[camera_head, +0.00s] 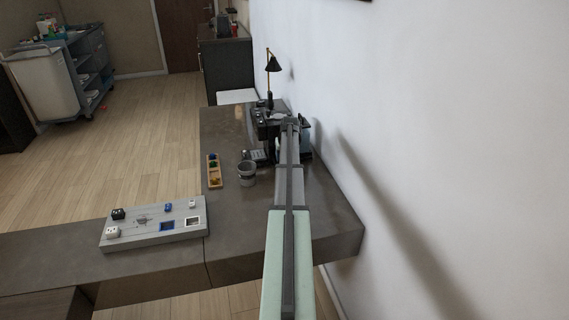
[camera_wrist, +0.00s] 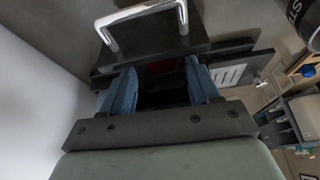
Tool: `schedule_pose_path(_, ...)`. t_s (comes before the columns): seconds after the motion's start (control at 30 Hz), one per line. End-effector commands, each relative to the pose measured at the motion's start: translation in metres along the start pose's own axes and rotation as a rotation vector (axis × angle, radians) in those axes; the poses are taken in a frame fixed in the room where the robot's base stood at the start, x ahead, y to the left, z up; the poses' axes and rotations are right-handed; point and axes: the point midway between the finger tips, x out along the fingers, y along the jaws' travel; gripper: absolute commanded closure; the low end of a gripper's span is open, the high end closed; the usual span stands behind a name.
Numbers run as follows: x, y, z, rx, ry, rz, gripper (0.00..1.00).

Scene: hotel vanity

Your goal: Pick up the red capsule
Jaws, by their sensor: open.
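In the wrist view my gripper (camera_wrist: 161,70) is open, with its two blue fingers apart. A dark red patch (camera_wrist: 160,68) shows in shadow between the fingertips, under the black machine. It may be the red capsule, but its shape is mostly hidden and I cannot tell whether a finger touches it. The black machine (camera_wrist: 165,38) with a chrome handle (camera_wrist: 143,17) lies just past the fingers. In the head view my arm reaches along the counter to this dark machine (camera_head: 268,122) and hides the fingertips. No red capsule can be made out there.
A wall (camera_head: 420,130) runs close on the right. A desk lamp (camera_head: 272,66) stands behind the machine. A grey cup (camera_head: 246,173), a phone-like device (camera_head: 255,155) and a wooden tray (camera_head: 214,183) stand left of my arm. A grey board (camera_head: 150,236) lies at the front left.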

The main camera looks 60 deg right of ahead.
Motion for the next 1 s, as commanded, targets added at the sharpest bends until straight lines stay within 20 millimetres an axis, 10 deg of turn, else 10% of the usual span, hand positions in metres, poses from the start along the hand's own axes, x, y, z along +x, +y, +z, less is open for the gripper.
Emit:
schedule_pose_path(0.5, 0.033, -0.001, -0.004, 0.000, 0.000, 0.000, 0.40)
schedule_pose_path(1.0, 0.033, -0.001, -0.005, 0.000, 0.000, 0.000, 0.88)
